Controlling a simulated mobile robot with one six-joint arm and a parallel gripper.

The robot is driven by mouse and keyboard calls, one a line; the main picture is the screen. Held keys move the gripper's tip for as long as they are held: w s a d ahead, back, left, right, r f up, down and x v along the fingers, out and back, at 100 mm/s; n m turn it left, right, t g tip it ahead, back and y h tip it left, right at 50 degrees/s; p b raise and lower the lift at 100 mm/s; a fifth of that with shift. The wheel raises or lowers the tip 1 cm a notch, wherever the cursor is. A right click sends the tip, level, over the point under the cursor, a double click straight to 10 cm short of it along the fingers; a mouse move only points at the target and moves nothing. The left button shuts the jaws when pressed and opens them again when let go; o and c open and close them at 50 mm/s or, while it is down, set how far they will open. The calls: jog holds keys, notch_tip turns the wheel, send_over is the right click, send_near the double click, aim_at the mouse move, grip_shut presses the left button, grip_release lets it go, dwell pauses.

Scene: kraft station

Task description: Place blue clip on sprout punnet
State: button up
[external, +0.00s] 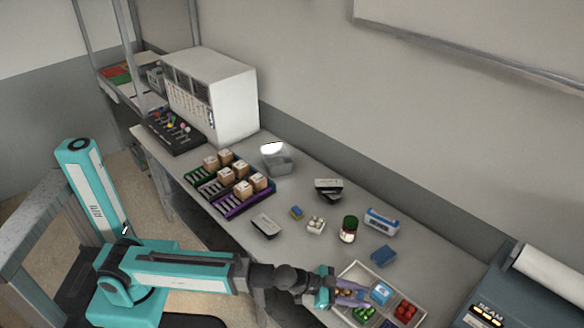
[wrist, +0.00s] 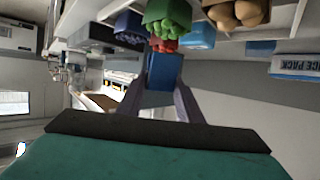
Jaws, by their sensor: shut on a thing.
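My gripper (external: 362,295) is over the white tray at the front right of the bench. In the wrist view its two grey-purple fingers (wrist: 160,88) are shut on the blue clip (wrist: 164,70). The sprout punnet (external: 363,313), filled with green sprouts, sits in the tray just below and beside my fingers in the external view. It also shows in the wrist view (wrist: 167,14), beyond the clip. The clip looks apart from the punnet, but the exact gap cannot be told. In the external view I cannot separate the clip from the blue things near my fingertips.
The white tray (external: 351,270) also holds red produce (external: 405,310) and brown produce (external: 345,292). A grey machine (external: 520,290) stands at the right.

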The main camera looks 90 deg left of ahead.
jog(key=shift+w+d+f, duration=0.1)
jog(key=shift+w, duration=1.25)
jog(key=shift+f, duration=0.15)
jog(key=shift+f+p, duration=0.75)
jog(key=shift+f, duration=0.85)
jog(key=shift+f, duration=0.15)
jog(key=o, duration=1)
jog(key=shift+r, duration=0.2)
